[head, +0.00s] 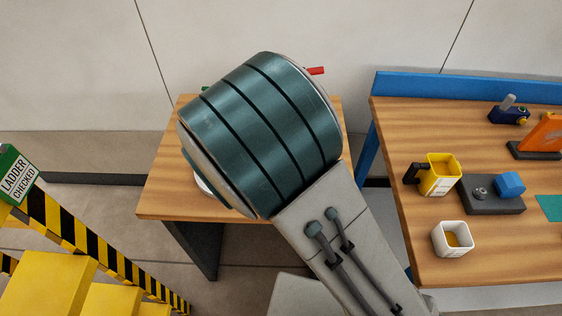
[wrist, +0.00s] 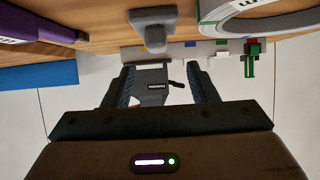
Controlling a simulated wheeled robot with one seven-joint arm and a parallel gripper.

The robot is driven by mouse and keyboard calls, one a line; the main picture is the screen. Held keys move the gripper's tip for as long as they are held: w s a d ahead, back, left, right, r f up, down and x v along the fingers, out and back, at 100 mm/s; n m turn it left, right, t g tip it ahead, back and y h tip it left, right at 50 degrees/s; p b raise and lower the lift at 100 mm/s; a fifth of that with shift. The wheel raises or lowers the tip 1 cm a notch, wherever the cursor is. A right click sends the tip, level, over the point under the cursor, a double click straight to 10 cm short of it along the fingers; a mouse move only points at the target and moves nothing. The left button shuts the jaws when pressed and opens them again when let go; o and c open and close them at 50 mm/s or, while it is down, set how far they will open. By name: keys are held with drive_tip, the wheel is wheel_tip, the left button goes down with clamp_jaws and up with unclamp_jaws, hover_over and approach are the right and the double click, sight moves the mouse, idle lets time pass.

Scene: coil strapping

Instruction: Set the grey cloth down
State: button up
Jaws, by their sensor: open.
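My gripper (wrist: 163,84) shows in the wrist view with its two dark fingers apart. A dark grey piece with a white label (wrist: 153,88) shows in the gap between them; I cannot tell whether it lies there or beyond. A lighter grey lump (wrist: 154,32) rests against the wooden tabletop (wrist: 110,30), just past the fingertips and apart from them. It may be the grey cloth, but its shape does not make this certain. In the head view my arm's bulky teal end hides the gripper and most of the small wooden table (head: 160,198).
In the wrist view, a white ring-shaped thing (wrist: 255,17), a red and green piece (wrist: 252,56) and a purple thing (wrist: 38,24) lie close by. In the head view, a workbench (head: 400,230) with a yellow mug (head: 441,175) stands right, and a yellow ladder (head: 50,285) left.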

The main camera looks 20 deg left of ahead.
drive_tip(key=shift+w+a+f, duration=0.1)
drive_tip(key=shift+w+f, duration=0.3)
drive_tip(key=shift+w, duration=0.2)
drive_tip(key=b+x, duration=0.1)
drive_tip(key=x, duration=0.1)
drive_tip(key=b+x, duration=0.2)
drive_tip(key=shift+w+f, duration=0.2)
drive_tip(key=shift+f, duration=0.25)
drive_tip(key=shift+w, duration=0.3)
drive_tip(key=shift+c, duration=0.3)
clamp_jaws()
